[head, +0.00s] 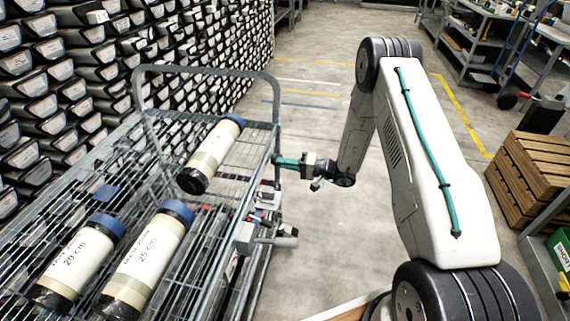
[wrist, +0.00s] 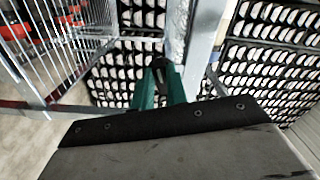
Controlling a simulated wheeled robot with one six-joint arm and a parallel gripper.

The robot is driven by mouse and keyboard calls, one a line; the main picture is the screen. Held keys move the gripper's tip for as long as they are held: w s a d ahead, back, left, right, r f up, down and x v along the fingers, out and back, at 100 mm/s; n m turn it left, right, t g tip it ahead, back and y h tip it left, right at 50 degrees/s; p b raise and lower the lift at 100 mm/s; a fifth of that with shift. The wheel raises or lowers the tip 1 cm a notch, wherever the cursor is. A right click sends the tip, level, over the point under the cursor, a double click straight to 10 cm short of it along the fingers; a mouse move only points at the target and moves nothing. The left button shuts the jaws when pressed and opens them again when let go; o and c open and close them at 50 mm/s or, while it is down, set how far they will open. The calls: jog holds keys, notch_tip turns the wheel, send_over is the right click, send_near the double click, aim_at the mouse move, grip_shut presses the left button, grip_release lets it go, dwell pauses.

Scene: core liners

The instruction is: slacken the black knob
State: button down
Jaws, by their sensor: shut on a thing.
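My gripper (head: 281,161) reaches the right side of the wire cart from the right, its teal fingers level with the cart's upright post. In the wrist view its two green fingers (wrist: 160,84) point away from me and are closed around a small black knob (wrist: 158,63), which shows at their tips beside a grey metal post (wrist: 178,35). Most of the knob is hidden between the fingers. In the head view I cannot make the knob out. Whether it is tight or loose cannot be told.
The wire cart (head: 152,73) carries core liners with blue caps: one at the back (head: 212,152), one at the left (head: 80,262), one in the middle (head: 150,260). A grey clamp-like fitting (head: 265,238) juts from the cart's right side. A wooden crate (head: 530,175) stands right; floor between is clear.

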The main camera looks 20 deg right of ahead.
jog(key=shift+d, duration=0.1)
jog(key=c, duration=1.4)
grip_release()
jog(key=v, duration=0.7)
jog(key=shift+d, duration=0.35)
jog(key=shift+s, duration=0.15)
